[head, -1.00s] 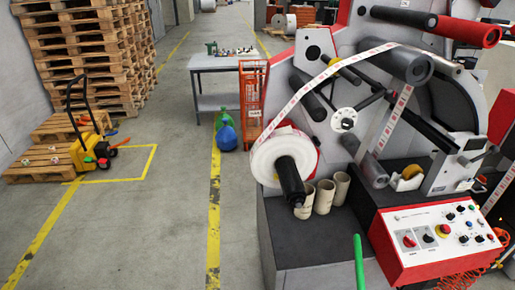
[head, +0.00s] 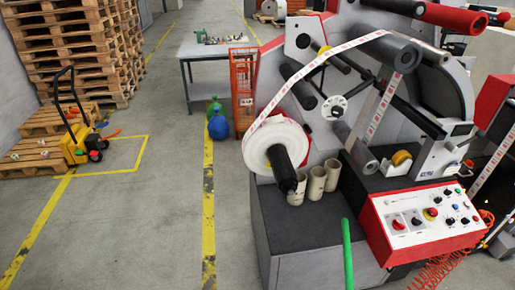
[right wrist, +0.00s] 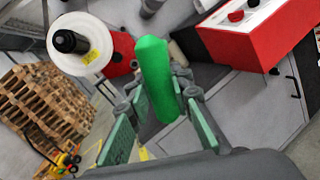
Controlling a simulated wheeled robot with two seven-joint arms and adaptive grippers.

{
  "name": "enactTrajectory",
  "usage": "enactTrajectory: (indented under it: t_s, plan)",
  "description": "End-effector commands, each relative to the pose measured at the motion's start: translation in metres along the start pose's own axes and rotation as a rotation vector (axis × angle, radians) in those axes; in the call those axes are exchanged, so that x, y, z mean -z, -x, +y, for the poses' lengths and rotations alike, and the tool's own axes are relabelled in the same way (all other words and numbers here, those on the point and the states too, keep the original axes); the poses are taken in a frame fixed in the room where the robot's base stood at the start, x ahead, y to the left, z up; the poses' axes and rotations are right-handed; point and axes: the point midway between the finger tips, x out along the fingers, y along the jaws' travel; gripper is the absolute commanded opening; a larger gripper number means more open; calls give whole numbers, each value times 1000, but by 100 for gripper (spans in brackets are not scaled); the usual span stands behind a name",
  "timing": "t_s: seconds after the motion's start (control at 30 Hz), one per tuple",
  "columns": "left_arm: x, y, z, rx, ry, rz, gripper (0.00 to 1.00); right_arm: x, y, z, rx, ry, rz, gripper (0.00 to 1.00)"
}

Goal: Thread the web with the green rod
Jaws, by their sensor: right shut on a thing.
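The green rod (head: 347,252) rises from the bottom edge of the head view, in front of the machine's dark lower table. In the right wrist view, the rod (right wrist: 154,75) stands between the fingers of my right gripper (right wrist: 158,100), which is shut on it. The web (head: 320,62), a white strip with red marks, runs from the white roll (head: 258,142) up over a grey roller (head: 401,53). It then comes down to a lower roller (head: 364,155). The rod is apart from the web. My left gripper is in neither view.
The red-edged control panel (head: 426,214) is just right of the rod. Several cardboard cores (head: 316,183) stand on the lower table behind it. A black spindle (head: 284,172) sticks out of the roll. The floor left of the machine is open.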

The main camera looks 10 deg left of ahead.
Motion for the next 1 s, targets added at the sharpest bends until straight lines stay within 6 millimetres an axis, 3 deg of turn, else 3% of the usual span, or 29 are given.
enactTrajectory:
  t_s: [0.7, 1.0]
  plan:
    - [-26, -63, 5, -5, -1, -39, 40, -8, 77, -28, -1, 3, 5, 0]
    - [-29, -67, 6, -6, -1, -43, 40, -18, 109, -36, -2, 4, 5, 0]
